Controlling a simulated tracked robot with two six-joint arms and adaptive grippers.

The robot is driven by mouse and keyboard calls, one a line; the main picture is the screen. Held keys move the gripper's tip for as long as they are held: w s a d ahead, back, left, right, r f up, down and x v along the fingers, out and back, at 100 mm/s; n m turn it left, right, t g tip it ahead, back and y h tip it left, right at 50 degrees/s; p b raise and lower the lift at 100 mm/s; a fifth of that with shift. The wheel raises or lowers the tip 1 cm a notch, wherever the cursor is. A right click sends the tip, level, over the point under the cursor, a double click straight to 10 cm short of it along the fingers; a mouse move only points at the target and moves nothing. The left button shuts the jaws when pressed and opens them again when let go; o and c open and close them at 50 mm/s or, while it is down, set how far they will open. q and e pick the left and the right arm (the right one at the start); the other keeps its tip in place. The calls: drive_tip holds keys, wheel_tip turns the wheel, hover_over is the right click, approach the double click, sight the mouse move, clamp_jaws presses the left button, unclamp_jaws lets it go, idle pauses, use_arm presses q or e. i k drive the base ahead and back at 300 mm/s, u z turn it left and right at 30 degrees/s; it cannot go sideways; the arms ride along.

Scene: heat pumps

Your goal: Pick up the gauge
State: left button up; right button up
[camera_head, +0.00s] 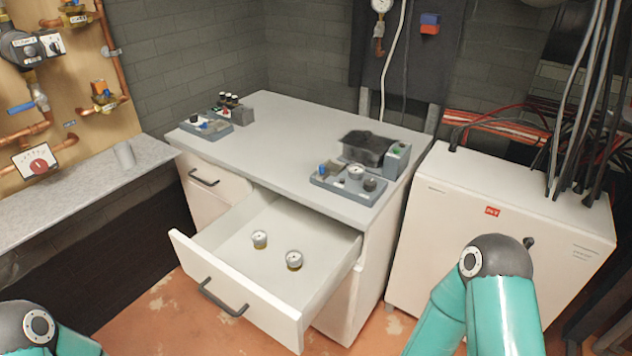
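Two small round gauges with pale faces and brass-coloured bases lie in the open drawer (232,262). One gauge (259,239) is nearer the drawer's middle, and the other gauge (294,260) is to its right and closer to the front. Another round gauge (356,172) sits in a grey tray on the cabinet top. A dial gauge (381,5) is fixed on copper pipe at the back wall. My teal arms show at the bottom left and bottom right, but neither gripper is in view.
The white cabinet's grey top (280,146) is clear in the middle, with a grey tray (345,190) at right and another tray (207,127) at left. A white unit (490,215) stands right. A marble-patterned ledge (80,190) with a cup (124,155) is left.

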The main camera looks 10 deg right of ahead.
sight(259, 237)
drive_tip(key=u, duration=0.7)
drive_tip(key=i, duration=0.2)
drive_tip(key=z, duration=3.5)
drive_tip(key=k, duration=1.6)
drive_tip(key=u, duration=1.2)
drive_tip(key=i, duration=0.6)
drive_tip(key=z, duration=0.1)
